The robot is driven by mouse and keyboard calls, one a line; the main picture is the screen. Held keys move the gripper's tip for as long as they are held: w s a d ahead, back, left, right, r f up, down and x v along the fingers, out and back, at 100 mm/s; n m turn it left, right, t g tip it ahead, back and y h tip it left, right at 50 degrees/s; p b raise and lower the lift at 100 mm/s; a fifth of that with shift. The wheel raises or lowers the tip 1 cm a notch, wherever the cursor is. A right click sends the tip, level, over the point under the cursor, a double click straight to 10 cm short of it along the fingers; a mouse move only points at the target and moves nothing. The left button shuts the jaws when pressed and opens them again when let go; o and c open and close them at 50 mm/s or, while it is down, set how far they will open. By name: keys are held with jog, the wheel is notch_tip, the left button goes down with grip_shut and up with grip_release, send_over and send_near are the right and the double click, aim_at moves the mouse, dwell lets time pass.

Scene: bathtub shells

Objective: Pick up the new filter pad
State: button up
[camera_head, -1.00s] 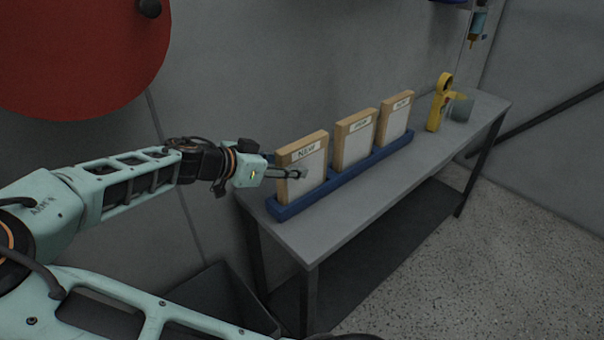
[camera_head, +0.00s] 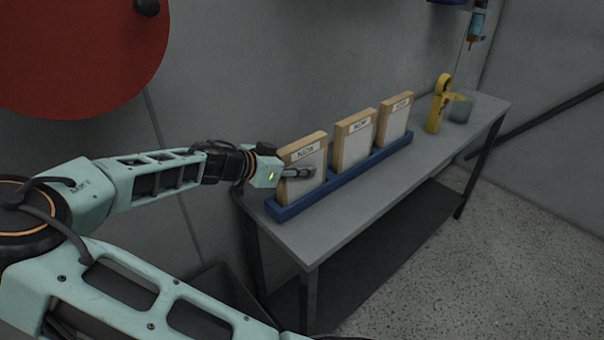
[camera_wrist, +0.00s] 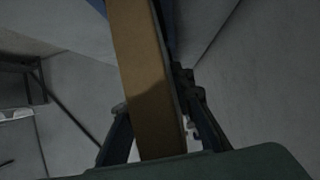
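The nearest filter pad (camera_head: 305,162) has a tan frame, a white face and a label at the top whose word is too blurred to read now. It stands upright in the blue rack (camera_head: 291,209), at its near end. My gripper (camera_head: 302,172) is at this pad, with one finger across its white face. In the wrist view the pad's tan edge (camera_wrist: 143,60) runs between my two fingers (camera_wrist: 157,110), which appear to be shut on it. The far finger is hidden behind the pad in the head view. The pad still sits in the rack.
Two similar pads, a middle one (camera_head: 353,142) and a far one (camera_head: 396,119), stand in the same rack. A yellow tool (camera_head: 438,106) and a grey-green cup (camera_head: 461,109) stand farther along the grey table (camera_head: 350,218). The wall is close behind. The table's front strip is clear.

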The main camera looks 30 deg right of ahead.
grip_shut()
jog(key=shift+r, duration=0.1)
